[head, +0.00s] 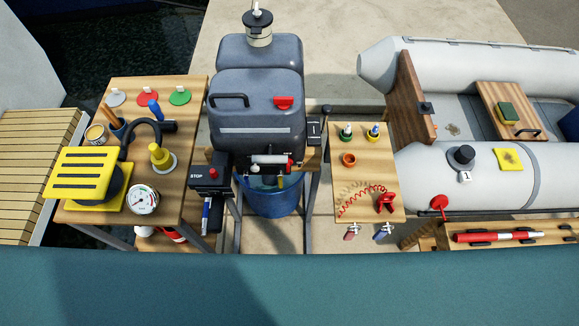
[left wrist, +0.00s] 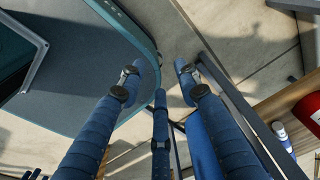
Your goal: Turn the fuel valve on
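No part is clearly labelled as a fuel valve. The grey outboard motor (head: 256,112) stands upright in the middle of the head view. A red lever-like part (head: 283,102) sits on its cowling, to the right of a black handle. A small white-and-red fitting (head: 271,163) is at the motor's lower front; its details are too small to tell. My left gripper (left wrist: 161,78) shows in the left wrist view with its blue fingers extended and apart, nothing between them, over paved ground. Neither gripper shows in the head view.
A wooden table (head: 190,88) with a gauge and knobs stands left of the motor. A smaller board (head: 372,137) with a red coiled cord is to the right. A blue bucket (head: 276,203) is below the motor. A grey dinghy (head: 455,65) lies at the right.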

